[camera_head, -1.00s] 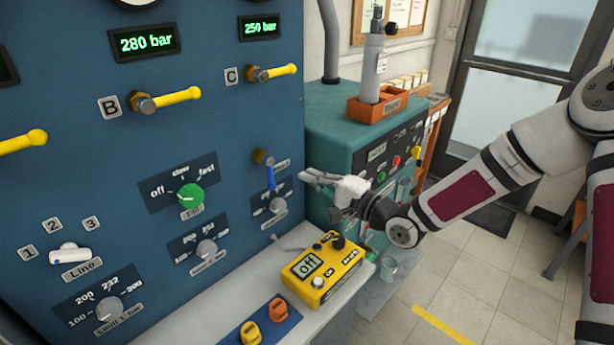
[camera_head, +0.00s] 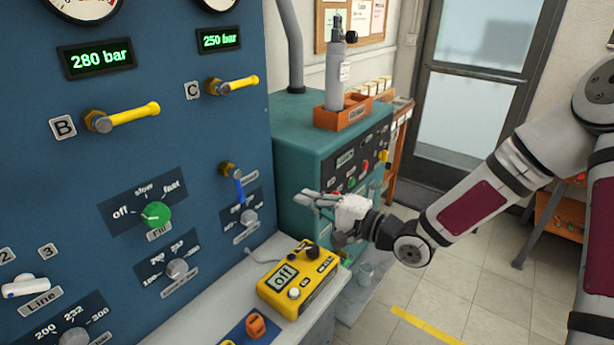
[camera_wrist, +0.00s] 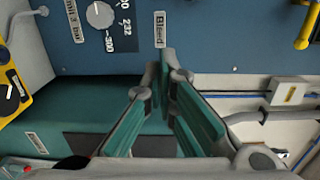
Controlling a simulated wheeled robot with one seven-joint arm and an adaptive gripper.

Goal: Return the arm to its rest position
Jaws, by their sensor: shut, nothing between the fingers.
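My gripper (camera_head: 322,202) is in front of the teal machine, to the right of the blue panel, with its fingers toward the panel. In the wrist view the two fingertips (camera_wrist: 163,68) come together with nothing held between them. The blue bleed lever (camera_head: 239,188) hangs down on the panel just left of the fingers, and a gap shows between them. My arm reaches in from the right side of the head view.
The blue panel (camera_head: 150,215) carries yellow levers, a green fill knob (camera_head: 156,214) and grey dials. A yellow device (camera_head: 300,280) reading "off" sits on the grey ledge below. The teal machine (camera_head: 295,135) stands behind my gripper. Open floor (camera_head: 470,280) lies at the right.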

